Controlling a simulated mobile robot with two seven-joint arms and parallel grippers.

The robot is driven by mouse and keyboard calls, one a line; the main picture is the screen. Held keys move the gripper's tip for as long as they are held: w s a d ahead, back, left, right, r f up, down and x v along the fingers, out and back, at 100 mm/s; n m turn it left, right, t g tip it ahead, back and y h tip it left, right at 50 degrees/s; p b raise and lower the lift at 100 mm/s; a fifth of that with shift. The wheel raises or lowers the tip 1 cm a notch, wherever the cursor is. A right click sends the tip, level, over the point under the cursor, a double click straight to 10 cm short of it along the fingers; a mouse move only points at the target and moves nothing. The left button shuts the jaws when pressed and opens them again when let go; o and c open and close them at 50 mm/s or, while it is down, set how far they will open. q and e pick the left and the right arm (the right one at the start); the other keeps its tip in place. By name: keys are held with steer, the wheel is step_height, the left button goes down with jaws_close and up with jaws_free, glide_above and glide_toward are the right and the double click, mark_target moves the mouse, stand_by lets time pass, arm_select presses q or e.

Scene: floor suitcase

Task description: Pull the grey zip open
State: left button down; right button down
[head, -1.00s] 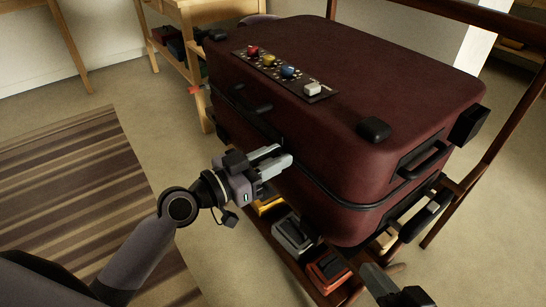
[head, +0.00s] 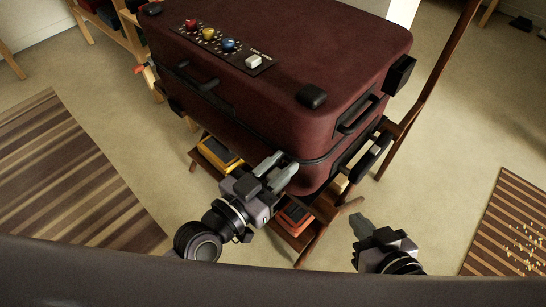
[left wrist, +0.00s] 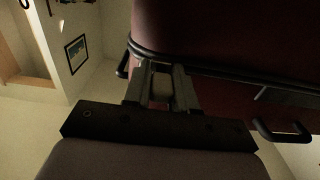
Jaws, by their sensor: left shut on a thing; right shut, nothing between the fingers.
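The dark red suitcase (head: 330,55) lies flat on a wooden rack. Its dark zip seam (head: 325,157) runs round the side below the lid and also shows in the left wrist view (left wrist: 220,72). My left gripper (head: 281,166) is at this seam near the suitcase's near corner. It is shut on the grey zip pull; a small grey block (left wrist: 163,88) shows between its fingers in the left wrist view. The fingers hide most of the pull. My right gripper (head: 361,225) is shut and empty, apart from the suitcase, low to the right of that corner.
Black handles (head: 357,114) stick out from the suitcase's sides. A panel with coloured knobs (head: 215,42) is on the lid. Orange and yellow boxes (head: 218,152) sit on the rack's lower level. A rack post (head: 430,85) rises at right.

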arm_select(q)
steer(key=shift+s+d+f, duration=0.15)
steer(key=shift+s+d, duration=0.1)
steer(key=c, duration=1.1)
jaws_free()
steer(key=shift+o, duration=0.5)
steer(key=shift+a, duration=0.1)
steer(key=p+v, duration=0.1)
steer(key=v, duration=0.6)
arm_select(e)
steer(key=shift+s+d+f, duration=0.2)
steer(key=shift+d+f, duration=0.15)
steer(key=shift+d, duration=0.1)
steer(key=shift+r, duration=0.1)
